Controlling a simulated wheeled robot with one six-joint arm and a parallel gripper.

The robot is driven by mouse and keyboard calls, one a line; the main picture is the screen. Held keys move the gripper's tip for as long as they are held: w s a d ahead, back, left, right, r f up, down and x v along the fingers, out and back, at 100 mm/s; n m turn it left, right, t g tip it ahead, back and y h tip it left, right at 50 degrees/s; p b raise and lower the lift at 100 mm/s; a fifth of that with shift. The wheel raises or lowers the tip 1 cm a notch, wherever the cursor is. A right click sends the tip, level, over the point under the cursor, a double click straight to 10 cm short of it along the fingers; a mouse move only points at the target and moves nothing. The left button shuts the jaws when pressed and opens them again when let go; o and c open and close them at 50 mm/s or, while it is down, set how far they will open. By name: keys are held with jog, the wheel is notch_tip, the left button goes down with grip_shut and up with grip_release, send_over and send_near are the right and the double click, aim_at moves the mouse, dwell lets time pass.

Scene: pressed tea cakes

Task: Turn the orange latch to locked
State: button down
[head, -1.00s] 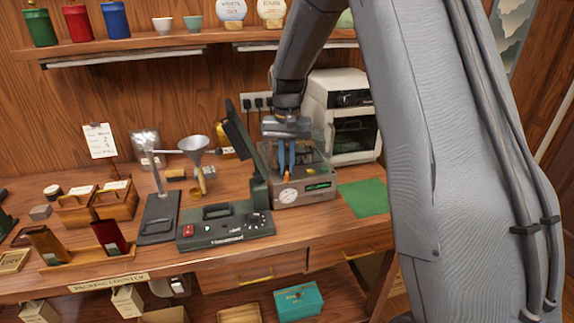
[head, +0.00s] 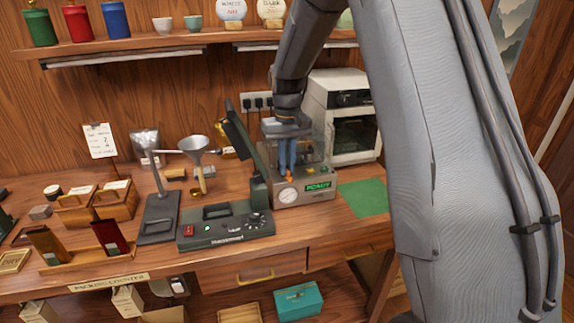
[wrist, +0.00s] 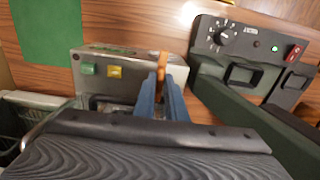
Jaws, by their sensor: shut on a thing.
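The orange latch (head: 291,177) is on the front part of the beige machine (head: 303,193), beside its round dial. My gripper (head: 286,168) reaches down from above with its blue fingers closed around the latch. In the wrist view the orange latch (wrist: 162,61) shows between the blue fingertips (wrist: 162,77). The fingers hide part of the latch, and I cannot read any lock marking.
A dark green device with a raised lid (head: 226,226) stands close left of the machine. A white oven (head: 341,120) is behind it on the right. A flat green mat (head: 364,197) leaves clear room at the right.

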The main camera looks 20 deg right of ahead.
aim_at(287, 168)
jog(key=shift+r, duration=0.1)
jog(key=c, duration=1.8)
grip_release()
jog(key=shift+c, duration=0.2)
jog(key=shift+r+b, duration=1.25)
jog(key=shift+r, duration=2.65)
